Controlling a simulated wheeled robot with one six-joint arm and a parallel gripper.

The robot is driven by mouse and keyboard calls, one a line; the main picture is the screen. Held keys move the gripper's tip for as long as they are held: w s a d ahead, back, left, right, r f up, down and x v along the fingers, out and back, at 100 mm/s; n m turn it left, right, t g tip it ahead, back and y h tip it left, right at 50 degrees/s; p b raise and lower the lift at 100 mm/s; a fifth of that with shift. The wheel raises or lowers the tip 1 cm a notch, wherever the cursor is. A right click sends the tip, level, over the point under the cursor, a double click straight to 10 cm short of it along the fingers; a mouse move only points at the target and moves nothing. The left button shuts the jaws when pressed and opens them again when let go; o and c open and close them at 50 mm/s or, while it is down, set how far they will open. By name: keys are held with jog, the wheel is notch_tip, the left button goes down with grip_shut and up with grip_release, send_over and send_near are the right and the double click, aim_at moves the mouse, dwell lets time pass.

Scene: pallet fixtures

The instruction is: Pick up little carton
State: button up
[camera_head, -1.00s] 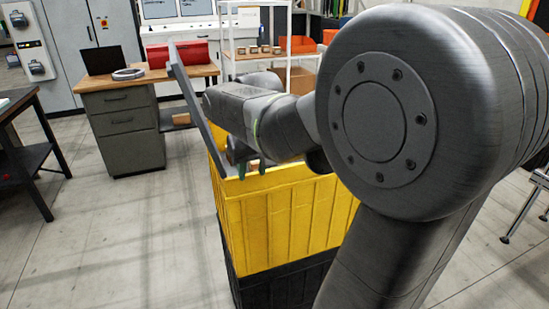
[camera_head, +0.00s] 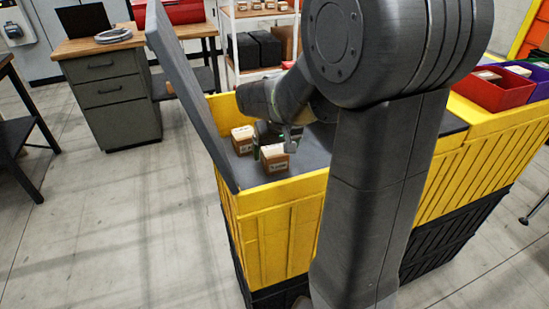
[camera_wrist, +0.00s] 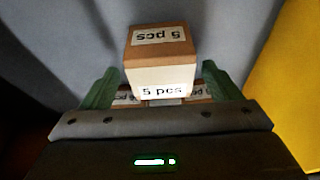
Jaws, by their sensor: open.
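A little brown and white carton (camera_wrist: 160,62) with "5 pcs" labels appears in the wrist view, centred in line with the gap between my fingers. My gripper (camera_wrist: 160,84) is open, with one green finger on each side; I cannot tell how deep the carton lies between them. More labelled cartons (camera_wrist: 124,97) show behind the gripper body, partly hidden. In the head view, one carton (camera_head: 243,139) stands at the left and another (camera_head: 275,158) nearer the front, on the grey floor of a yellow bin (camera_head: 275,215). My gripper (camera_head: 265,133) is down beside them, partly hidden by my arm.
A grey raised lid (camera_head: 190,90) stands along the bin's left side. A yellow wall (camera_wrist: 295,90) is close on the right in the wrist view. Red (camera_head: 490,88) and purple bins stand at the right. A shelf with small boxes and a drawer desk (camera_head: 118,105) are behind.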

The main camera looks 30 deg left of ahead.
aim_at(275, 150)
jog(key=shift+x, duration=1.65)
jog(key=shift+r, duration=0.1)
jog(key=c, duration=1.1)
jog(key=shift+c, duration=0.2)
